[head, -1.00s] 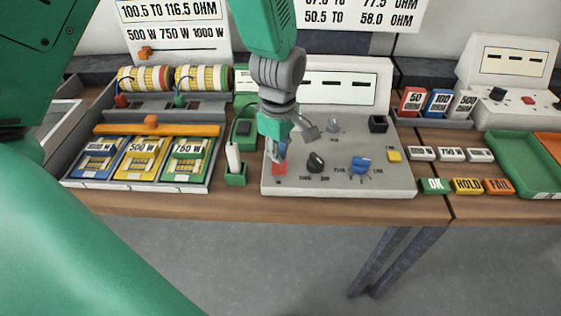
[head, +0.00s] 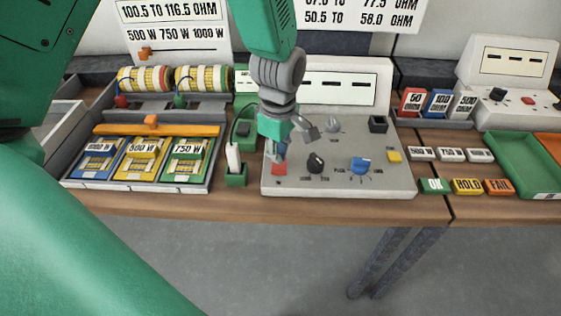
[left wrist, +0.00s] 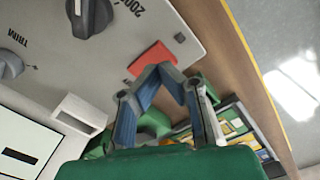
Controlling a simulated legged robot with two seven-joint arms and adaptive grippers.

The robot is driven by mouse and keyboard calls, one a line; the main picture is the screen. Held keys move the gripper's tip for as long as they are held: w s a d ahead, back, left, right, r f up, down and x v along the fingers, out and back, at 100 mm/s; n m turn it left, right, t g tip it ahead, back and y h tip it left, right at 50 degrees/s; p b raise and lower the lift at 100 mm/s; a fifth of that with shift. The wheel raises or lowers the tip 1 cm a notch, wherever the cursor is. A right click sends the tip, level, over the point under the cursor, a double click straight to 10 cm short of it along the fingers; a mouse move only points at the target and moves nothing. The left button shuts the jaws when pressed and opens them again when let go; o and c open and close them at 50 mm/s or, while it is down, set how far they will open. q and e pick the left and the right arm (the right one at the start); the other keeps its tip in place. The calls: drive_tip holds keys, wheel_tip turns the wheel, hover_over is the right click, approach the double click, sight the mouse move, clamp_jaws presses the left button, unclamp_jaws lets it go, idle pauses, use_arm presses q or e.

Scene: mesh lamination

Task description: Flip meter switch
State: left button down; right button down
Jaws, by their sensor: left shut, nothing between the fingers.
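The meter is a grey console with a white display (head: 340,85) and a sloping panel (head: 335,180). A red switch (head: 279,170) sits at the panel's front left corner; the left wrist view also shows this red switch (left wrist: 150,57). My left gripper (head: 279,155) points down just above it, its lower end partly covering the switch's back edge. In the left wrist view my left gripper (left wrist: 163,72) has its fingertips together at the red switch's edge, with nothing between them. I cannot tell whether they touch it. My right gripper is not in view.
The panel also carries a black knob (head: 316,161), a blue knob (head: 361,165) and a yellow button (head: 394,156). A green holder (head: 236,178) with a white piece stands just left of the meter. A tray of wattage packs (head: 140,186) lies farther left.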

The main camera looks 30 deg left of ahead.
sight(279, 168)
use_arm(q)
drive_tip(key=shift+f+b, duration=0.6)
drive_tip(key=shift+f, duration=0.85)
idle(0.5)
drive_tip(key=shift+r, duration=0.1)
wheel_tip(279, 168, up, 7)
drive_tip(key=p, duration=0.7)
idle(0.3)
